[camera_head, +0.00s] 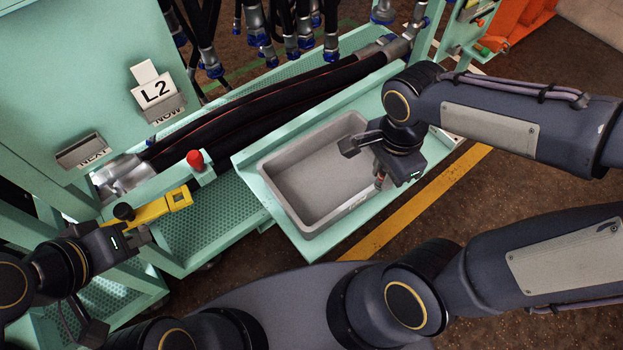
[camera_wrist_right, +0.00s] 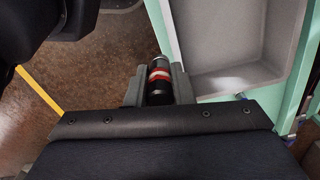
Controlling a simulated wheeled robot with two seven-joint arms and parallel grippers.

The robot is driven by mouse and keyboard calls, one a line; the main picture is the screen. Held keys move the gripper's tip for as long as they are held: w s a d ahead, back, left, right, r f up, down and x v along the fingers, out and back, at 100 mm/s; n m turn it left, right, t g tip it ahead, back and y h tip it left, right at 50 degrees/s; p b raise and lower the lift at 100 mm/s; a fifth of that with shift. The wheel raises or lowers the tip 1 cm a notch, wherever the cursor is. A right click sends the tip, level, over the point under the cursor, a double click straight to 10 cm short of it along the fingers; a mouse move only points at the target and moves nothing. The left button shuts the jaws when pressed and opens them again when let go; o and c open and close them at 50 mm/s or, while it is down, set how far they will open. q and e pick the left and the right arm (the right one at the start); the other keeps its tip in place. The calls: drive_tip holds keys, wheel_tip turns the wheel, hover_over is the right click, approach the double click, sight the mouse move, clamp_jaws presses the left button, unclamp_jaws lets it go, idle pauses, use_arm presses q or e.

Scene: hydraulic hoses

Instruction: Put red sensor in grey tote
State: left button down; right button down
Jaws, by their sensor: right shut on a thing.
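The red sensor (camera_wrist_right: 159,78), a dark cylinder with a red band and a pale band, is between the fingers of my right gripper (camera_wrist_right: 160,92) in the right wrist view. My right gripper (camera_head: 380,176) is shut on it beside the right rim of the grey tote in the head view, where the sensor is mostly hidden. The grey tote (camera_head: 300,185) looks empty and sits on a teal shelf; part of it also shows in the right wrist view (camera_wrist_right: 225,50). My left gripper (camera_head: 146,240) is near a yellow tool; its finger opening is unclear.
The yellow tool (camera_head: 160,208) lies by the teal rack (camera_head: 90,90). A red-capped part (camera_head: 195,160) stands on the rack's edge. Thick black hoses (camera_head: 270,105) run behind the tote. The teal shelf (camera_head: 330,237) borders open floor with a yellow line (camera_head: 425,205).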

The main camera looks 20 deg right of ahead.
drive_tip(key=w+f+b, duration=0.1)
drive_tip(key=w+f, duration=0.2)
drive_tip(key=w, duration=0.1)
drive_tip(key=w+d+f+b, duration=0.1)
drive_tip(key=w+f+b, duration=0.1)
drive_tip(key=w+f, duration=0.1)
drive_tip(key=w+d+f+b, duration=0.1)
drive_tip(key=w+f, duration=0.2)
drive_tip(key=w, duration=0.3)
drive_tip(key=shift+d+f, duration=0.1)
drive_tip(key=shift+d, duration=0.05)
drive_tip(key=shift+w+f+b, duration=0.2)
drive_tip(key=shift+f+b, duration=0.25)
drive_tip(key=shift+f, duration=0.55)
drive_tip(key=shift+w+f+b, duration=0.15)
drive_tip(key=shift+f+b, duration=0.25)
drive_tip(key=shift+f, duration=0.55)
drive_tip(key=shift+d+f, duration=0.1)
drive_tip(key=shift+f, duration=0.15)
drive_tip(key=c, duration=1.3)
unclamp_jaws()
drive_tip(key=shift+o, duration=0.2)
